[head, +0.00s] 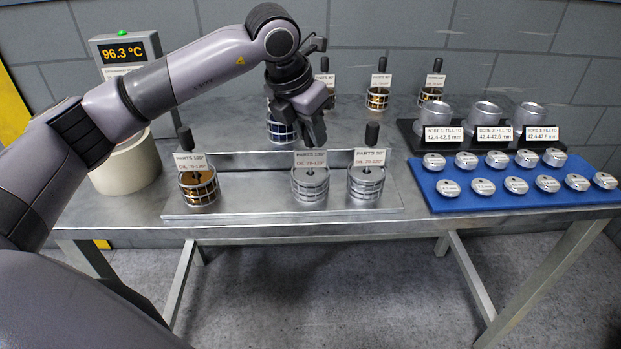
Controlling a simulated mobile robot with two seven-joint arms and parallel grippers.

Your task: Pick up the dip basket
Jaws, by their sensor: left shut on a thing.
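A dip basket (310,186) with stacked grey discs stands in the middle of the front row on the steel tray, with a white parts label. My left gripper (315,134) points down just above it. It appears shut on this basket's black handle, which the fingers mostly hide. Two similar baskets stand in the same row: one at the left (199,188) with amber contents, one at the right (366,183) with grey discs. My right gripper is out of view.
A basket (282,133) stands partly hidden behind my gripper; several more labelled baskets are farther back. A temperature unit (127,48) reads 96.3 °C beside a cream pot (126,166). A blue mat (520,199) with silver discs and a black bore rack (410,131) are at right.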

